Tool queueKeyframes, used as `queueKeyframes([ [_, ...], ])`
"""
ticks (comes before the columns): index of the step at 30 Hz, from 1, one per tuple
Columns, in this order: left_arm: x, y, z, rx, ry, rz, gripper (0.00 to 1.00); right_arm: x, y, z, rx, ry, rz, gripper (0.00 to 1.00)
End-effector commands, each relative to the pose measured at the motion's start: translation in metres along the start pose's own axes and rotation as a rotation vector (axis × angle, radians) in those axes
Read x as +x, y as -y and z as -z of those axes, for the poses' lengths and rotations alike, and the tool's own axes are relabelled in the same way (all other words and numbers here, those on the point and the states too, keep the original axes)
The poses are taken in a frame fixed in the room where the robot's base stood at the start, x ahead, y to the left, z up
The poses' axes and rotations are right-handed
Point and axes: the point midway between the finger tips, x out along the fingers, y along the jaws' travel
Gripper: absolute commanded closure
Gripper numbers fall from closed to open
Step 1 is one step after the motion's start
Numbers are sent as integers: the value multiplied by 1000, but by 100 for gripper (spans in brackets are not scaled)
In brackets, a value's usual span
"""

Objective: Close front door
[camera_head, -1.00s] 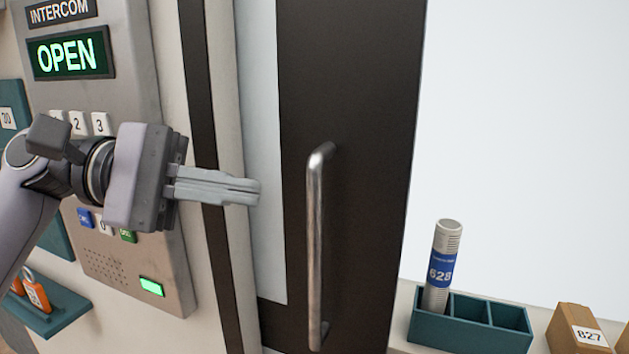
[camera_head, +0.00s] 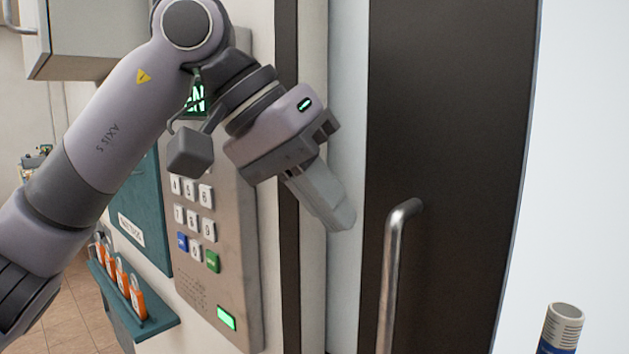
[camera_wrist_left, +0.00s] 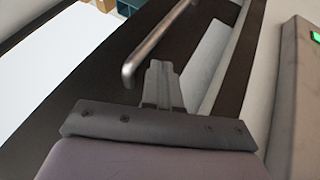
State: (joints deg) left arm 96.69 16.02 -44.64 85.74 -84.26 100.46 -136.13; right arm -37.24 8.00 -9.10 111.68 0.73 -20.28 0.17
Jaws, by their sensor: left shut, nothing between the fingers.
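The front door (camera_head: 450,130) is dark brown and stands at the right of the intercom panel in the head view. A light strip shows along its left side. Its upright metal bar handle (camera_head: 390,270) is at the lower middle, and it also shows in the left wrist view (camera_wrist_left: 155,45). My left gripper (camera_head: 340,215) is shut and empty. Its fingers point down and right, in front of the light strip, to the left of the handle. I see no clear contact with the handle. My right gripper is not in view.
The intercom panel (camera_head: 235,260) with keypad is behind my left arm, its display partly hidden. A white cabinet (camera_head: 95,40) hangs at upper left. A cylindrical tube (camera_head: 562,325) stands at lower right.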

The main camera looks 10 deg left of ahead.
Motion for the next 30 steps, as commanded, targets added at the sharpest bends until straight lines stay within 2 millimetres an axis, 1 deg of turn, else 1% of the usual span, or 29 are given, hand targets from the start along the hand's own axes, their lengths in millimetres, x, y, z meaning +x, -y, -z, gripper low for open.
queueKeyframes([
  [1,10,0,0,1,4,-1,100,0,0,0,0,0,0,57],
  [3,22,0,0,1,3,-2,100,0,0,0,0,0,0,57],
  [6,35,0,0,0,3,-1,100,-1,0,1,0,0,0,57],
  [9,42,-1,0,1,1,-2,100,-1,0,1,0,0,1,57],
  [13,47,-1,0,1,0,-2,100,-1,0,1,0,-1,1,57],
  [23,47,-1,0,0,0,-2,100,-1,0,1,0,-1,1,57],
  [30,49,-6,-1,1,0,-2,100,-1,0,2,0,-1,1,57],
])
